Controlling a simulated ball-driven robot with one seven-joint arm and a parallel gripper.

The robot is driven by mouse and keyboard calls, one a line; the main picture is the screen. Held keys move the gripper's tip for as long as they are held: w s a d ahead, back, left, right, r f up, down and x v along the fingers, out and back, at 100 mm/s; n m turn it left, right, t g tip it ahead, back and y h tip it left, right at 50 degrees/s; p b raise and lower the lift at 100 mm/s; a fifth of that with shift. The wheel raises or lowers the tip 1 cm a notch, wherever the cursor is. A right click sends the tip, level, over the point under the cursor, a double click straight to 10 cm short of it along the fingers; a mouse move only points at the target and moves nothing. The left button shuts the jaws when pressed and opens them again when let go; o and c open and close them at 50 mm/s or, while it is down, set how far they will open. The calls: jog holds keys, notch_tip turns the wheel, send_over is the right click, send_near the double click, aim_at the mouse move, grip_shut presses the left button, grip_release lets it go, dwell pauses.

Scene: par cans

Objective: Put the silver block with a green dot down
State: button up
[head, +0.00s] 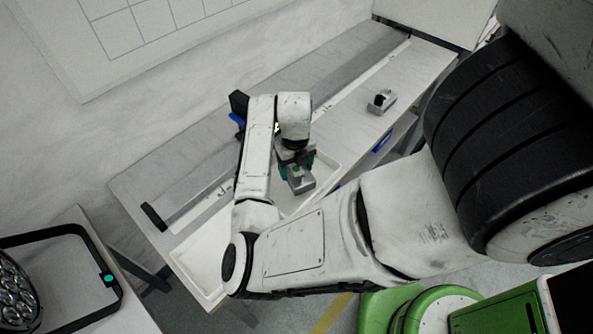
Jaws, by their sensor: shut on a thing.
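My gripper (296,166) is at the end of my arm, above the white tray on the bench, with its fingers pointing down. It is shut on the silver block with a green dot (301,183). The block shows as a small grey box just below the fingers, with a bit of green at its top. My gripper and wrist hide part of the block. I cannot tell from this view whether the block touches the tray floor or hangs above it.
A white tray (196,262) lies on the long bench (150,184). Another silver block with a dark top (381,101) stands further right on the bench. A round lamp with a black bracket (112,283) is at lower left. The bench's right end is mostly clear.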

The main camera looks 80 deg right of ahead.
aim_at(297, 174)
jog(key=shift+d+f, duration=0.2)
jog(key=shift+d+f+p, duration=0.15)
jog(key=shift+f+p, duration=0.4)
jog(key=shift+f, duration=1.15)
jog(key=shift+f, duration=0.15)
jog(key=o, duration=1.5)
